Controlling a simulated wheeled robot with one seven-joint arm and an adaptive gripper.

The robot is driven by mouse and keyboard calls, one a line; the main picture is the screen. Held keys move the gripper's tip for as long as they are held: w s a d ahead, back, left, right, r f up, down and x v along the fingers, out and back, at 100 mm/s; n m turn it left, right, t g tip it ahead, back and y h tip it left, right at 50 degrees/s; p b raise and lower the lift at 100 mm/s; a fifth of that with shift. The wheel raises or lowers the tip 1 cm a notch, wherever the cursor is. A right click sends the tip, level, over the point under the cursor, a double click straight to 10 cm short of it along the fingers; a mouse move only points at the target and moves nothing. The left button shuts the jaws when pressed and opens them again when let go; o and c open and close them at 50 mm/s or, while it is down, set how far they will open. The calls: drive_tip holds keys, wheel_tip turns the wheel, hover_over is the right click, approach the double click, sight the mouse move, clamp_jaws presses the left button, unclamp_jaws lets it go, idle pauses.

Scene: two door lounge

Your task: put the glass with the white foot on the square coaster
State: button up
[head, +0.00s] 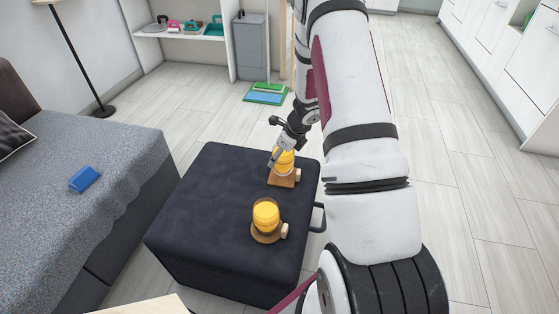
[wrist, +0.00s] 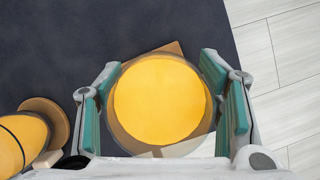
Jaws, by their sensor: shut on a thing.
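A glass filled with yellow (head: 285,161) is between the fingers of my gripper (head: 278,158), which is shut on it. In the wrist view the same glass (wrist: 160,98) sits between the teal finger pads (wrist: 162,105); its foot is hidden there. A pale band shows at its base in the head view. The square wooden coaster (head: 284,182) lies directly under it, with corners showing in the wrist view (wrist: 172,47). I cannot tell whether the glass touches the coaster. A second yellow-filled glass (head: 266,215) stands on a round coaster (head: 257,238).
Both coasters lie on a dark ottoman (head: 200,215). A small light block (head: 284,230) sits beside the round coaster. A grey sofa (head: 90,215) with a blue object (head: 84,179) is at left. The ottoman's left half is clear.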

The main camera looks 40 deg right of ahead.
drive_tip(key=shift+f+b, duration=0.3)
drive_tip(key=shift+f, duration=0.7)
drive_tip(key=shift+f, duration=0.15)
drive_tip(key=o, duration=1.3)
drive_tip(key=shift+c, duration=0.2)
